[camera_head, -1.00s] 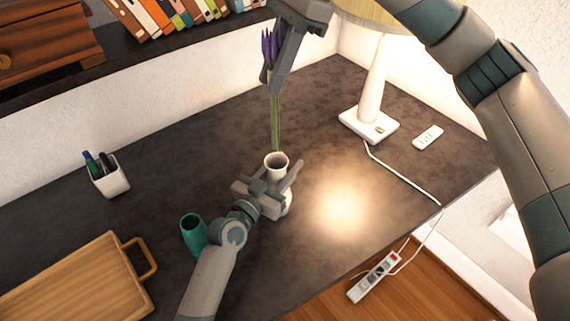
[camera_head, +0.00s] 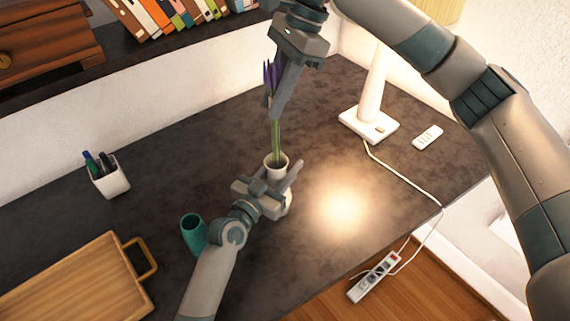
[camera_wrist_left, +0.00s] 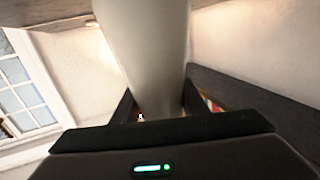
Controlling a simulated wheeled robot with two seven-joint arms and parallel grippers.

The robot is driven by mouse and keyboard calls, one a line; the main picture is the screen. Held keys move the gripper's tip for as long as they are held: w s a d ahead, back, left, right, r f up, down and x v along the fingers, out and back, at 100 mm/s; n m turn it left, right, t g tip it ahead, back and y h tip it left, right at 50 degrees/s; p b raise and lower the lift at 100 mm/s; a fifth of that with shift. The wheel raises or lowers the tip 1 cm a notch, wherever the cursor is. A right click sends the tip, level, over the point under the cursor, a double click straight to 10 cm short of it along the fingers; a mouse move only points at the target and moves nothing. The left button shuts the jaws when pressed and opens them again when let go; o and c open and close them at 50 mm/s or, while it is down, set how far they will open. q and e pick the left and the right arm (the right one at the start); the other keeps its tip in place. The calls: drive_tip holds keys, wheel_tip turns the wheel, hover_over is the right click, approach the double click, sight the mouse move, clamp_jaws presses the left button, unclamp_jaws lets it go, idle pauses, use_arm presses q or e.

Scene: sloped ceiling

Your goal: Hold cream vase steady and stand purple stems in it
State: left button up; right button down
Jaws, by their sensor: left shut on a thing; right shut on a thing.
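The cream vase (camera_head: 277,172) stands upright on the dark desk. My left gripper (camera_head: 283,187) is shut on it just below the rim, and the vase fills the gap between its fingers in the left wrist view (camera_wrist_left: 152,50). My right gripper (camera_head: 277,92) is above the vase and shut on the purple stems (camera_head: 276,132). The purple flower heads show beside its fingers and the green stems hang nearly upright. The lower stem ends reach down into the vase mouth; how deep they are is hidden.
A teal cup (camera_head: 193,233) stands close to my left forearm. A wooden board (camera_head: 80,285) and a white pen holder (camera_head: 108,179) are at the left. A white lamp (camera_head: 370,115), remote (camera_head: 427,137) and cable are at the right. A power strip (camera_head: 373,277) lies beyond the desk edge.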

drive_tip(key=shift+f, duration=1.15)
drive_tip(key=c, duration=1.5)
unclamp_jaws()
drive_tip(key=shift+o, duration=0.2)
drive_tip(key=v, duration=1.2)
